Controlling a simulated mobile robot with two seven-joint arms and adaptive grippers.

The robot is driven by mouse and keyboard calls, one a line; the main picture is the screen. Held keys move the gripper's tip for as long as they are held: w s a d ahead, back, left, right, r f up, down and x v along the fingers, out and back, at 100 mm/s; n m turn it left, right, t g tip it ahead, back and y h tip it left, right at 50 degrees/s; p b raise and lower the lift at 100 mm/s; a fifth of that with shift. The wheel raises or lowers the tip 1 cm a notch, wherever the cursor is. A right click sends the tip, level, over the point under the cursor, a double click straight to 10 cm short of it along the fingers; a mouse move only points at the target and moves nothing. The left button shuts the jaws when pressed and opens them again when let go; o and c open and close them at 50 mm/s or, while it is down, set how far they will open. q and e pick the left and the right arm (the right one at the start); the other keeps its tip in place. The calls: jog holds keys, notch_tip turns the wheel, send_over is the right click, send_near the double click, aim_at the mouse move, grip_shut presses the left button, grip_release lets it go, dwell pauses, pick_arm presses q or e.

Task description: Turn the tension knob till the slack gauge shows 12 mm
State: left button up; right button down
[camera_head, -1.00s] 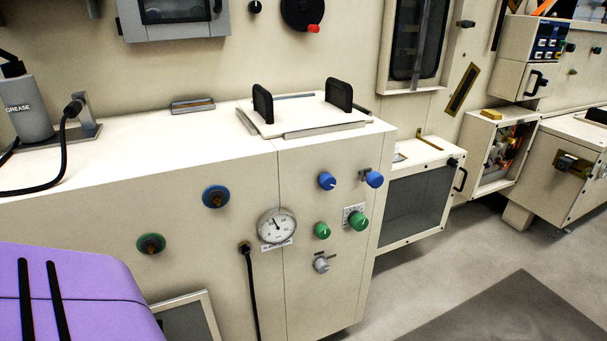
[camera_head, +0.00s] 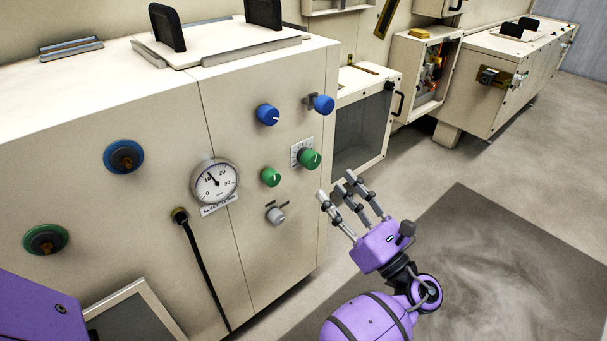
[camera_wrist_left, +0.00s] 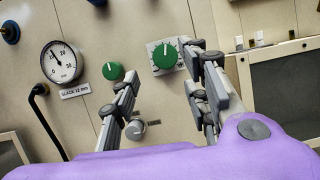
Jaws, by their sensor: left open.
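The round white slack gauge (camera_head: 215,183) is on the cabinet front, its dark needle pointing up and left of centre; its label in the left wrist view (camera_wrist_left: 62,62) reads "SLACK 12 mm". Two green knobs are to its right: a plain one (camera_head: 270,177), and one on a white scale plate (camera_head: 310,159). No label naming the tension knob is readable. My left gripper (camera_head: 338,188) is open and empty, in front of the cabinet, below and right of the scaled knob. In the left wrist view that knob (camera_wrist_left: 165,56) appears between the spread fingers, apart from them.
Two blue knobs (camera_head: 268,114) sit above the green ones, and a grey selector knob (camera_head: 275,215) below. A black cable (camera_head: 205,270) hangs under the gauge. An open-fronted cabinet (camera_head: 425,80) stands further back. The floor on the right (camera_head: 520,260) is clear.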

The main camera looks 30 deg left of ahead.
aim_at(313, 165)
pick_arm(q)
jog(key=x, duration=0.2)
jog(key=b+x, duration=0.1)
jog(key=x, duration=0.4)
jog(key=shift+w+a+f, duration=0.15)
jog(key=shift+w+a, duration=0.15)
jog(key=shift+a, duration=0.1)
jog(key=shift+c, duration=0.4)
